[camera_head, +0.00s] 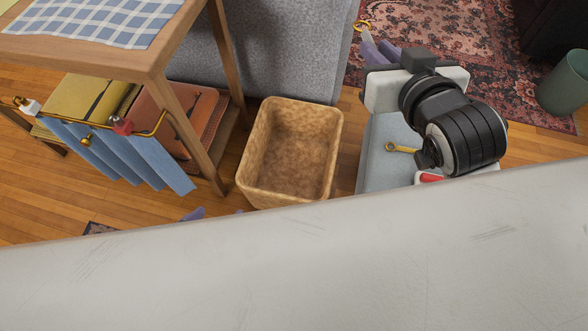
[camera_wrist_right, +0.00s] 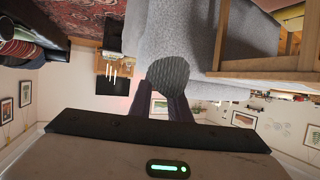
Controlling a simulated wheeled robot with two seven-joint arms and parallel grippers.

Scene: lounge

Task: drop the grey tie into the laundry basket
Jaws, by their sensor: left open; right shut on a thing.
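The laundry basket (camera_head: 243,183) is an open tan woven box on the wooden floor, in the middle of the head view, and looks empty. My right gripper (camera_head: 381,50) is above and to the right of it, over the rug's edge. In the right wrist view its purple fingers are closed on a dark grey ribbed piece, the grey tie (camera_wrist_right: 168,76). The tie's full shape is hidden; it is hard to make out in the head view. My left gripper (camera_head: 217,213) shows only purple fingertips, apart and empty, below the basket; the rest is hidden.
A wooden table (camera_head: 150,62) with a checked cloth and lower shelf stands left of the basket. A grey sofa (camera_head: 285,55) is behind. A grey-blue block (camera_head: 378,160) with a small golden item is at the right. A green bin (camera_head: 567,85) stands far right.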

